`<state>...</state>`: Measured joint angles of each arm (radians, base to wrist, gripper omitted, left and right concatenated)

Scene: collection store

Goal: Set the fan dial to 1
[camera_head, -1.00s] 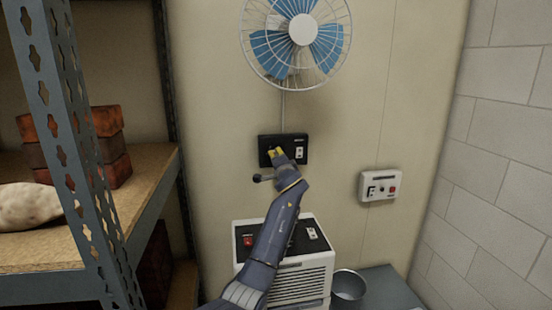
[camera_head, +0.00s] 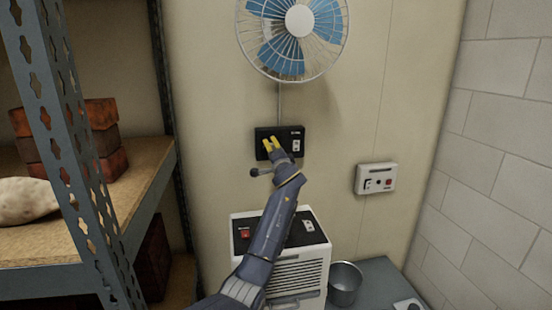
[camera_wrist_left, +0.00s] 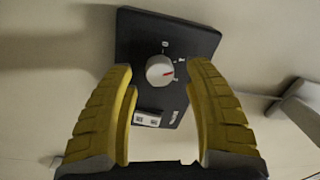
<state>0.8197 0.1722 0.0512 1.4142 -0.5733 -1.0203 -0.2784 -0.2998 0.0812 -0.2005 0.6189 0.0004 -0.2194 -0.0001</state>
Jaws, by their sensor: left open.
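The black fan control panel (camera_head: 290,136) is on the wall below the blue-bladed fan (camera_head: 300,22). In the left wrist view the panel (camera_wrist_left: 205,42) carries a round pale dial (camera_wrist_left: 159,70) with a red pointer. The pointer faces right in that view, near small printed marks that I cannot read surely. My left gripper (camera_head: 272,146) is at the panel's left part and hides the dial in the head view. Its yellow fingers (camera_wrist_left: 160,115) are open, one on each side of the dial in the wrist view, with no visible contact. My right gripper is not in view.
A white rocker switch (camera_wrist_left: 146,118) is on the same panel. A white control box (camera_head: 376,178) is on the wall to the right. Below stand a white appliance (camera_head: 298,275) and a metal pot (camera_head: 345,283). A shelf (camera_head: 110,215) with red blocks is at left.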

